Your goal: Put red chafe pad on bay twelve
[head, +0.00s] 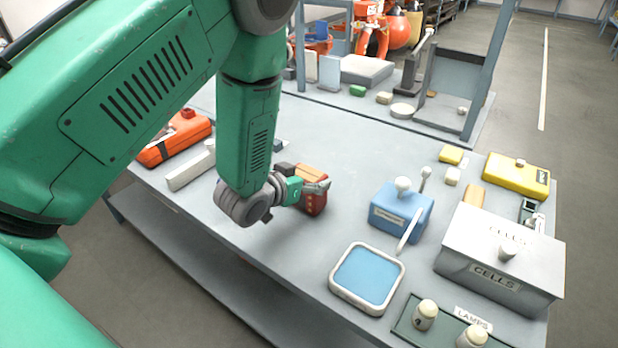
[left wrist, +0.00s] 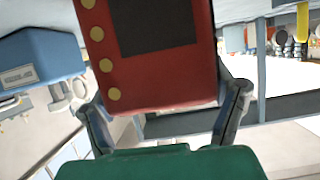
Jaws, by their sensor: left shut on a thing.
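My left gripper (head: 303,188) is over the middle of the near bench and shut on a red block (head: 316,203) with an orange top. In the left wrist view the red block (left wrist: 165,80) fills the space between the two fingers; it has a dark panel and a row of yellow dots. I cannot tell for sure that it is the red chafe pad, nor whether it touches the bench. No label for bay twelve is readable. My right gripper is not in view.
A blue box with a white knob and levers (head: 400,212) stands right of the gripper. Nearer are a blue-topped white tray (head: 367,278), a grey CELLS box (head: 500,258) and a lamp board (head: 410,323). An orange case (head: 175,140) lies left. The bench behind the gripper is clear.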

